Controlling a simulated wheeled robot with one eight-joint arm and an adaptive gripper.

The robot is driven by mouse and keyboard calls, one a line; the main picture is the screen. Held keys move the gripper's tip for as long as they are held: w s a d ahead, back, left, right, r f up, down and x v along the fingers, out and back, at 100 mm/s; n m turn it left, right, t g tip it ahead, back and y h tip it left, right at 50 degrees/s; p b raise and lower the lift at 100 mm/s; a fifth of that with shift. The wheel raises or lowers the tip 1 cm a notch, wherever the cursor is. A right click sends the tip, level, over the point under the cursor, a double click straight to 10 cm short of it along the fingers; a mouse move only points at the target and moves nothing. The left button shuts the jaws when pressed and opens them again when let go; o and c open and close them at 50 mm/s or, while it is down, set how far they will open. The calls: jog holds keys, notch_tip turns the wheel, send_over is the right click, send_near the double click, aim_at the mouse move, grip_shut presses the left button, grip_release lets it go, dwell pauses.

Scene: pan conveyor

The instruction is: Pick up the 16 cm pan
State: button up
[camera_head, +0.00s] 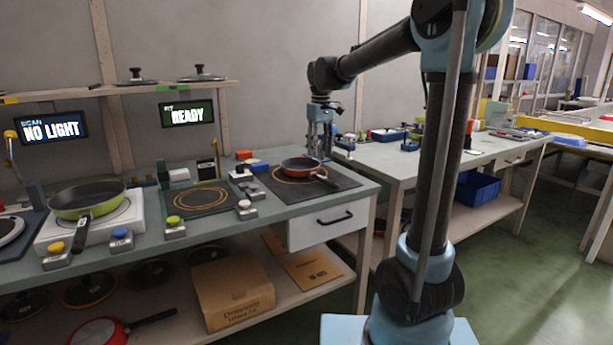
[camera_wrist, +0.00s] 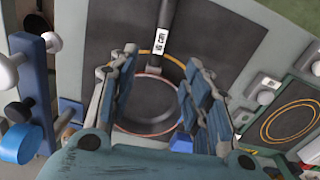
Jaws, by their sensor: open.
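The 16 cm pan (camera_head: 298,164) is small, with a dark inside and a reddish outer side. It sits on a dark mat (camera_head: 342,177) with an orange ring, at the right end of the bench. Its handle points to the lower right in the head view. In the wrist view the pan (camera_wrist: 150,103) lies below my gripper (camera_wrist: 161,57), and its black handle runs up with a white label, apparently reading 16 cm. My gripper (camera_head: 320,154) is open, with its fingers pointing down above the pan. I cannot tell the exact height gap.
A green pan (camera_head: 88,197) sits on a white plate at the left. An empty ringed mat (camera_head: 200,198) lies in the middle. Small buttons, a blue block (camera_head: 258,168) and a red block stand near. A red pan (camera_head: 98,331) and a box (camera_head: 232,291) are on the lower shelf.

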send_over(311, 173)
jog(key=s+d, duration=0.2)
jog(key=d, duration=0.1)
jog(key=f, duration=0.5)
jog(key=shift+s+d+f, duration=0.2)
jog(key=shift+f, duration=0.15)
jog(key=shift+s+d+f, duration=0.1)
jog(key=shift+f, duration=1.3)
jog(key=shift+d+f, duration=0.1)
jog(key=shift+f, duration=1.25)
grip_shut()
